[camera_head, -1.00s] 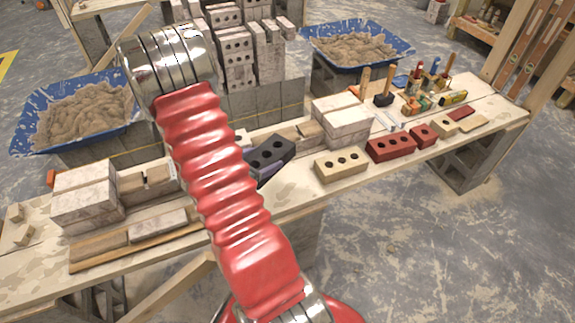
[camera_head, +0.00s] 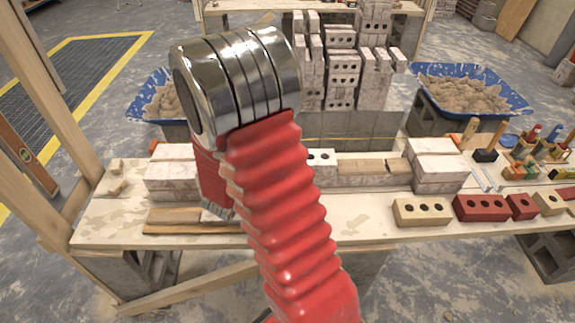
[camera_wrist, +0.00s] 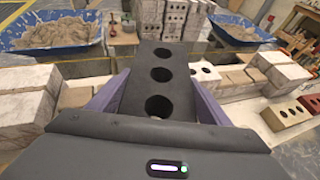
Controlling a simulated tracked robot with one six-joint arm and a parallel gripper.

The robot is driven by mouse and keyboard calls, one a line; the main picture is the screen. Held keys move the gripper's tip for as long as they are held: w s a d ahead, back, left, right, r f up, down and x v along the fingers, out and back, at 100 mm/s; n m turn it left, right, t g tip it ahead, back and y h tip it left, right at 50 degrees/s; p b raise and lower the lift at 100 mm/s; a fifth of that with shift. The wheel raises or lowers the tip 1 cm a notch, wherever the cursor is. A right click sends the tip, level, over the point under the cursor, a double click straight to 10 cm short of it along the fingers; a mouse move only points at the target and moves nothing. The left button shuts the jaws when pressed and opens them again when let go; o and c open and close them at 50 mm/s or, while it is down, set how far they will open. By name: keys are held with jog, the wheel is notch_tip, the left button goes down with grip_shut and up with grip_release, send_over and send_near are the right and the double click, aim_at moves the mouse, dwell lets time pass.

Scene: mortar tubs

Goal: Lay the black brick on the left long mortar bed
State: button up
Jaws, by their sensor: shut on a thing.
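My gripper (camera_wrist: 155,98) is shut on the black brick (camera_wrist: 160,62), which has three round holes, between its two purple fingers in the wrist view. The brick is held above the row of pale bricks and points away from the camera. A tan surface (camera_wrist: 74,97), which looks like the left long mortar bed, shows left of the gripper beside a pale brick stack; the fingers and brick hide part of it. In the head view my arm hides the gripper, the black brick and the left part of the row.
Pale brick stacks stand at the left (camera_head: 170,178) and right (camera_head: 440,165) of the row. A holed white brick (camera_head: 322,158) lies between. Tan (camera_head: 407,212) and red (camera_head: 480,207) bricks lie at the front right. Blue mortar tubs (camera_head: 470,92) stand behind.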

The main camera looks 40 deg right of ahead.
jog(key=w+a+r+n+t+y, duration=0.2)
jog(key=a+n, duration=0.1)
jog(key=a, duration=0.5)
jog(key=w+a+r+n+t+y, duration=0.2)
jog(key=a+n+y, duration=0.1)
jog(key=a, duration=0.6)
jog(key=w+a+r+n+t+y, duration=0.2)
jog(key=w+a+r, duration=0.1)
jog(key=a, duration=0.6)
jog(key=shift+a+n+y, duration=0.25)
jog(key=shift+n+y, duration=0.05)
jog(key=shift+n, duration=0.1)
jog(key=shift+a+r, duration=0.1)
jog(key=shift+a, duration=0.05)
